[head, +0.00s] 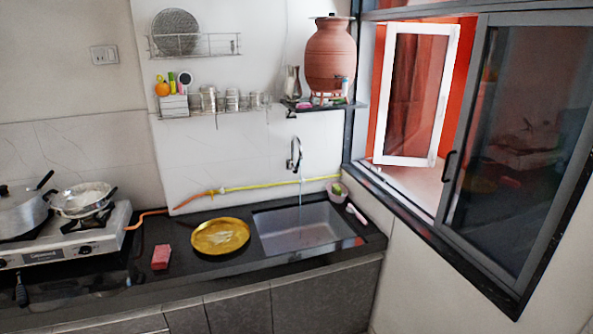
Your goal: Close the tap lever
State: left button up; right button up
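The tap (296,155) is a curved metal faucet on the white wall above the sink (260,238). A thin pale stream of water (300,200) seems to run down from its spout into the sink. The tap's lever is too small to tell apart from its body. Neither of my grippers is in view, and nothing is seen touching the tap.
A gold plate (221,236) and a red block (161,257) lie on the black counter left of the sink. A gas stove (70,238) with pots stands further left. A clay pot (330,58) sits on a shelf above the tap. A window (415,95) is open at right.

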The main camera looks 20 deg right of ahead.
aim_at(294, 169)
jog(key=u, duration=0.25)
jog(key=i, duration=1.2)
jog(key=z, duration=0.15)
